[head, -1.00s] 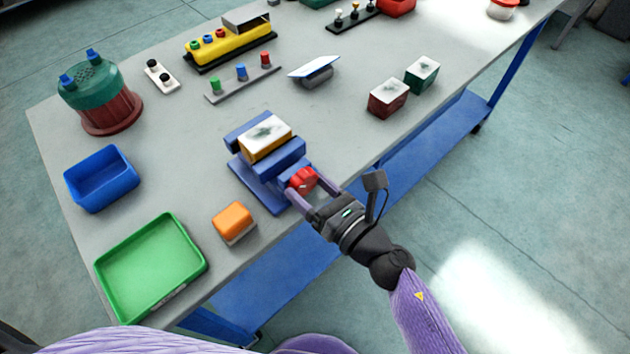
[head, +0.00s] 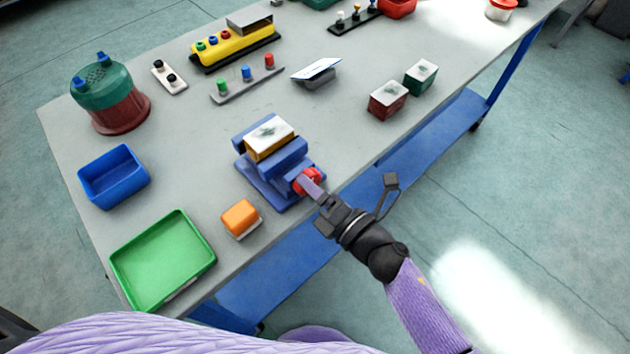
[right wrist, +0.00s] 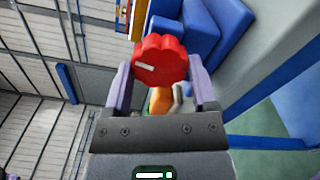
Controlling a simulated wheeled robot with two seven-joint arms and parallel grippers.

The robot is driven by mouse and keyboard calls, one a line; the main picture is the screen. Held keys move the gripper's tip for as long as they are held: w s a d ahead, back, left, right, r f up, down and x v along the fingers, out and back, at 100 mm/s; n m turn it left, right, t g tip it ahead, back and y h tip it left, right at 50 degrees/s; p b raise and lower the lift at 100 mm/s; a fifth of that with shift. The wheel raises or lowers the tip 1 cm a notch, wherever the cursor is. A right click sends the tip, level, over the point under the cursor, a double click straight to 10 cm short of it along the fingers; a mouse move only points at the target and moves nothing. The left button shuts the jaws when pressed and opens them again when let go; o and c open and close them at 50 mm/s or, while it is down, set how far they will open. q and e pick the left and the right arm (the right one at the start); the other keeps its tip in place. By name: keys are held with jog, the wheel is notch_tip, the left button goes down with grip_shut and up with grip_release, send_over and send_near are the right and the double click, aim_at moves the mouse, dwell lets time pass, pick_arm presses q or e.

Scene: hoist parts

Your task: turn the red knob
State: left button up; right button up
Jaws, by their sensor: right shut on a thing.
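The red knob (head: 307,180) is on the near right end of a blue vise (head: 268,188) that stands near the table's front edge. In the right wrist view the knob (right wrist: 160,62) is a scalloped red disc with a white mark on its face. My right gripper (head: 311,186) is at the knob, with one purple finger on each side, and it is shut on the knob. In the head view one finger covers part of the knob. A yellow-orange block with a white top (head: 269,138) sits in the vise. My left gripper does not show.
An orange block (head: 240,217), a green tray (head: 163,262) and a blue bin (head: 113,177) are left of the vise. A dark red box (head: 388,101) and a green box (head: 420,77) stand right.

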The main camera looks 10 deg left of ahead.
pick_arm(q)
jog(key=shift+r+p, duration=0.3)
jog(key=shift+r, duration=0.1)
pick_arm(e)
jog(key=shift+w+r+m, duration=0.15)
jog(key=shift+r+m, duration=0.1)
jog(key=shift+m, duration=0.85)
jog(key=o, duration=1)
jog(key=shift+o, duration=0.8)
jog(key=shift+w+d+m, duration=0.1)
jog(key=shift+m, duration=0.2)
jog(key=shift+w+d+f, duration=0.15)
jog(key=shift+f, duration=0.05)
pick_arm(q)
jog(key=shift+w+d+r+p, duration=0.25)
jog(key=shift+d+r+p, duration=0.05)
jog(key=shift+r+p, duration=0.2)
pick_arm(e)
jog(key=v, duration=1)
